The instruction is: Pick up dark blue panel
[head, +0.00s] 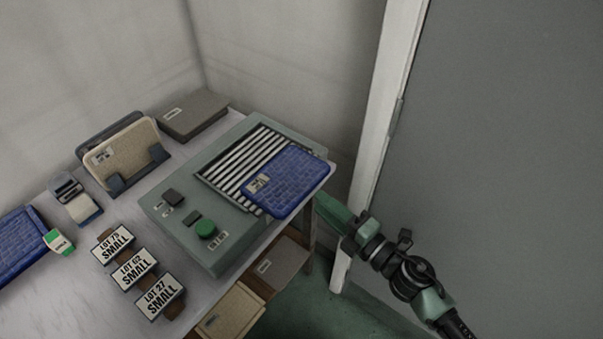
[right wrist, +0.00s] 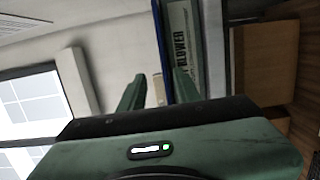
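A dark blue panel (head: 290,181) with a grid-like texture and a small pale label lies on the slatted top of a grey-green machine (head: 160,222), overhanging its right side. A second dark blue panel (head: 18,243) lies at the left edge of the head view. My right gripper (head: 326,205) is just beyond the first panel's right end, low beside the machine. In the right wrist view its two green fingers (right wrist: 160,88) stand apart, with a dark blue edge (right wrist: 161,45) showing near the gap. I cannot tell whether they touch the panel. My left gripper is out of view.
A beige panel (head: 125,152) stands in a holder, and a grey-brown block (head: 192,114) lies behind it. Three "SMALL" lot signs (head: 134,269) stand at the front. A grey door (head: 500,150) is at the right. Below the table are a beige panel (head: 232,312) and a brown one (head: 278,268).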

